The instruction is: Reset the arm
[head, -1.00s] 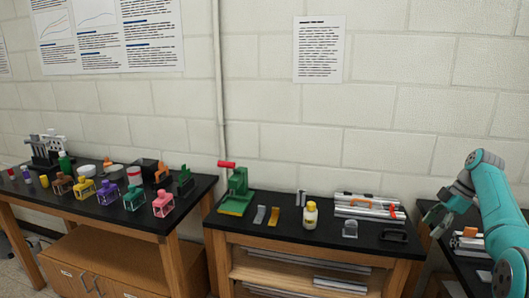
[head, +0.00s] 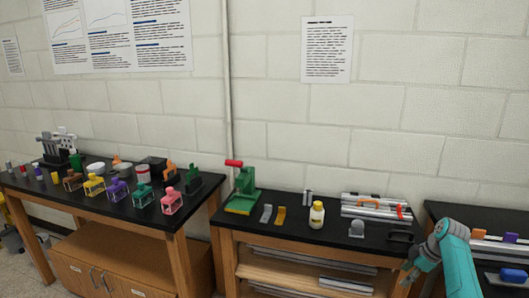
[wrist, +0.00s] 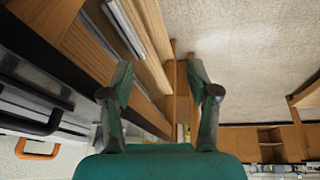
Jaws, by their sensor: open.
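My teal arm (head: 458,262) is at the lower right in the head view, in front of the gap between the middle bench and the right bench. My gripper (wrist: 162,78) shows in the wrist view with its two dark fingers spread apart. Nothing is between the fingers. The gripper is only partly visible in the head view, beside the right end of the middle bench.
The right bench (head: 440,209) stands behind my arm.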

